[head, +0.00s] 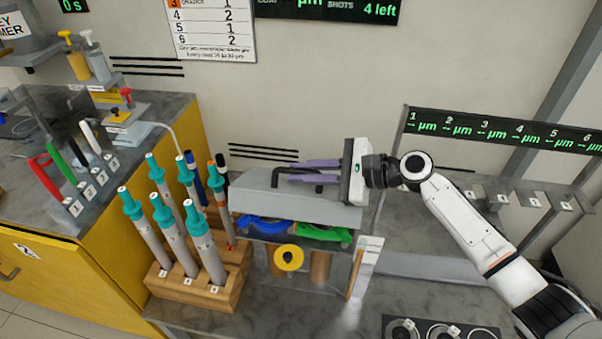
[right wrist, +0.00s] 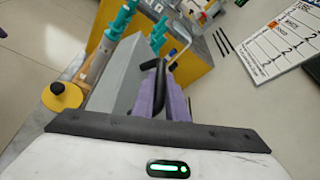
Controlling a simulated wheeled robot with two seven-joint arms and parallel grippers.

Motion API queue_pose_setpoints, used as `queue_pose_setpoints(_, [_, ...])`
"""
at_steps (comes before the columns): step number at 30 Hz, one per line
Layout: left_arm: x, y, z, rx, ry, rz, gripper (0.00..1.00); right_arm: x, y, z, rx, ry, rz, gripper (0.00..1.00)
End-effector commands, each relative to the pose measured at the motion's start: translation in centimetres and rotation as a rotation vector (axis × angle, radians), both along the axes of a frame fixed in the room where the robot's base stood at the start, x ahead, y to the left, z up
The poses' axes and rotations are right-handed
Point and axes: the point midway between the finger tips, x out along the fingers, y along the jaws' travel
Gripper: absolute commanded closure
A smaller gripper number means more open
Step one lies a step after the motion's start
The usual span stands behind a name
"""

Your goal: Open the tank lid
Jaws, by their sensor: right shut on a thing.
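A light grey, box-like lid (head: 320,208) is at the middle in the head view, and its long grey side shows in the right wrist view (right wrist: 118,80). A bent black bar handle (head: 276,178) is on its top. My right gripper (head: 305,168), with purple fingers, reaches in from the right over the lid and is shut on this handle, which also shows between the fingers in the right wrist view (right wrist: 160,75). I cannot tell whether the lid is raised at any edge.
A wooden rack (head: 190,288) with several teal-topped tools stands close at left.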

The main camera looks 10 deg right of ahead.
Motion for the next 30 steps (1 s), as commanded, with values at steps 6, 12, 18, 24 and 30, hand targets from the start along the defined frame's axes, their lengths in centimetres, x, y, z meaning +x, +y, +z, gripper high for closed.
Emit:
queue_pose_setpoints(6, [-0.3,0.3,1.3,0.006,0.005,-0.003,0.69,1.5,-0.5,1.3,0.034,0.089,-0.003,1.0])
queue_pose_setpoints(12, [-0.4,0.1,1.7,0.004,0.007,-0.005,0.69,2.1,-0.6,1.4,0.045,0.126,-0.001,1.0])
queue_pose_setpoints(18, [-0.4,0.0,1.7,0.004,0.008,-0.007,0.69,2.1,-0.7,1.3,0.047,0.134,-0.001,1.0])
queue_pose_setpoints(24, [-0.5,-0.1,1.7,0.003,0.009,-0.008,0.69,2.1,-0.7,1.3,0.046,0.133,-0.001,1.0])
queue_pose_setpoints(30, [0.8,-0.8,2.0,0.001,0.004,-0.028,1.0,2.1,-0.7,1.3,0.046,0.133,-0.001,1.0])
